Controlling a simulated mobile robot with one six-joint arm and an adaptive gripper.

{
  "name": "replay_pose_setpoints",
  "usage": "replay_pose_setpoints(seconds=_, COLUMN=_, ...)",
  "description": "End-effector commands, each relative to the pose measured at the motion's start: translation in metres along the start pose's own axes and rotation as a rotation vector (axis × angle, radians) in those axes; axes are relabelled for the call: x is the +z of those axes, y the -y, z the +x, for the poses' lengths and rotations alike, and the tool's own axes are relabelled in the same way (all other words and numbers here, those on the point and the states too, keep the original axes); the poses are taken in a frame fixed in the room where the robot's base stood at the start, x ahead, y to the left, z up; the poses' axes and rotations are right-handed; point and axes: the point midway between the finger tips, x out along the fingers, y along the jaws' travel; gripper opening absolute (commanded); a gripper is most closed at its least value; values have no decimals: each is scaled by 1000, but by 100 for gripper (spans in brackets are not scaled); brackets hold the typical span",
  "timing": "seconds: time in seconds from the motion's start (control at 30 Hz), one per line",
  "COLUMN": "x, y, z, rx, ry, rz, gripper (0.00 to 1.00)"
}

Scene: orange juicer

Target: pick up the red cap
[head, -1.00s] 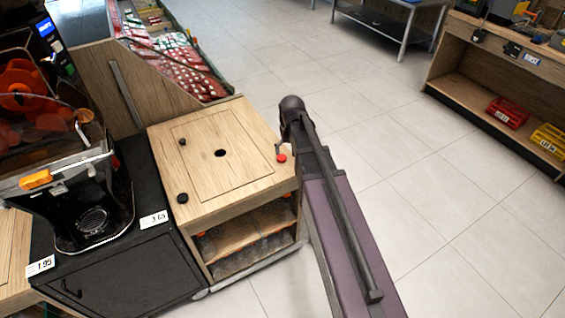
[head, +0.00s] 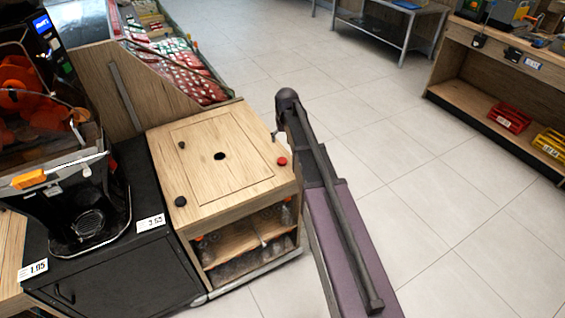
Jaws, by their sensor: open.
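The red cap (head: 282,161) lies on the wooden top of the cabinet (head: 235,135), close to its right edge. My gripper (head: 275,135) is mostly hidden behind my purple arm. Only a small grey tip shows, just beyond the cap and a little to its left. The tip looks apart from the cap, with a strip of wood visible between them. The jaws are open and hold nothing that I can see.
The juicer (head: 75,190) stands at the left. Open floor lies to the right.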

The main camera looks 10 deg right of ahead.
Motion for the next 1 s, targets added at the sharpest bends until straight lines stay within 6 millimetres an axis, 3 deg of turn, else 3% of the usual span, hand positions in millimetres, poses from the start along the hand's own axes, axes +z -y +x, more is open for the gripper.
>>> replay_pose_setpoints(seconds=1.0, x=0, y=-2, z=78, rx=0, ry=0, rz=2, gripper=97)
